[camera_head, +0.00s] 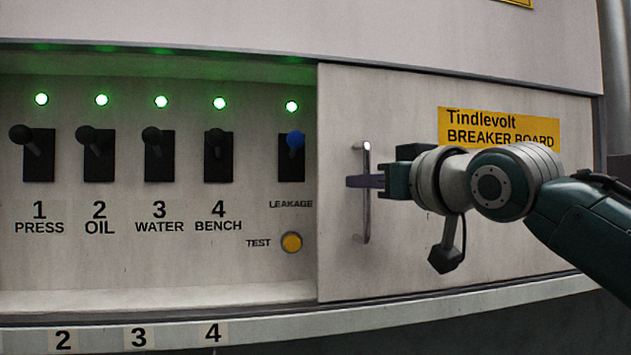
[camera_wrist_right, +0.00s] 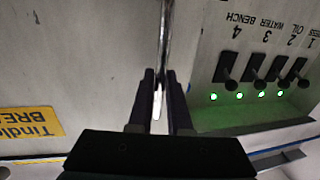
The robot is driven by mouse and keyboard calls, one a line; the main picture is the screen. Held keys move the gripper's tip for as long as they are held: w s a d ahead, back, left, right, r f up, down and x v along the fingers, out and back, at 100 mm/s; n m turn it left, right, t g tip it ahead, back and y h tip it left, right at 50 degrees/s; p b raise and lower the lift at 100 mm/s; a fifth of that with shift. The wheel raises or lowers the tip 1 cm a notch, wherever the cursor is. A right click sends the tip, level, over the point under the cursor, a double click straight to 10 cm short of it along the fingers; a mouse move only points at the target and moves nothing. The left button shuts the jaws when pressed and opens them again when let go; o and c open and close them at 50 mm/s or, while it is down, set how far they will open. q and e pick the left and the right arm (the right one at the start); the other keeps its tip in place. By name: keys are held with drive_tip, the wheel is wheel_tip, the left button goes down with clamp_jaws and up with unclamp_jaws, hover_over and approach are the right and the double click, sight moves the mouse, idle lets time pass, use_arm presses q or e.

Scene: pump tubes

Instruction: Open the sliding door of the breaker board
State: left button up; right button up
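The sliding door (camera_head: 342,100) is a pale panel over the right part of the breaker board. Its left edge stands just right of the LEAKAGE switch, and the left part of the board is uncovered. The upright metal door handle (camera_head: 367,215) is near that edge. My right gripper (camera_head: 358,181) comes in from the right at the handle's middle. In the right wrist view its dark fingers (camera_wrist_right: 161,76) lie on either side of the handle (camera_wrist_right: 165,30) and look closed on it. My left gripper is not in view.
Several black switches (camera_head: 38,160) sit in the uncovered recess under green lights. A blue-tipped LEAKAGE switch (camera_head: 295,140) and a yellow TEST button (camera_head: 291,242) are close to the door's edge. A numbered ledge (camera_head: 100,338) runs along the front. A yellow label (camera_head: 480,118) is on the door.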

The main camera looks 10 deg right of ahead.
drive_tip(key=o, duration=0.4)
drive_tip(key=b+v, duration=0.5)
drive_tip(key=v, duration=0.5)
drive_tip(key=shift+w, duration=0.1)
idle(0.3)
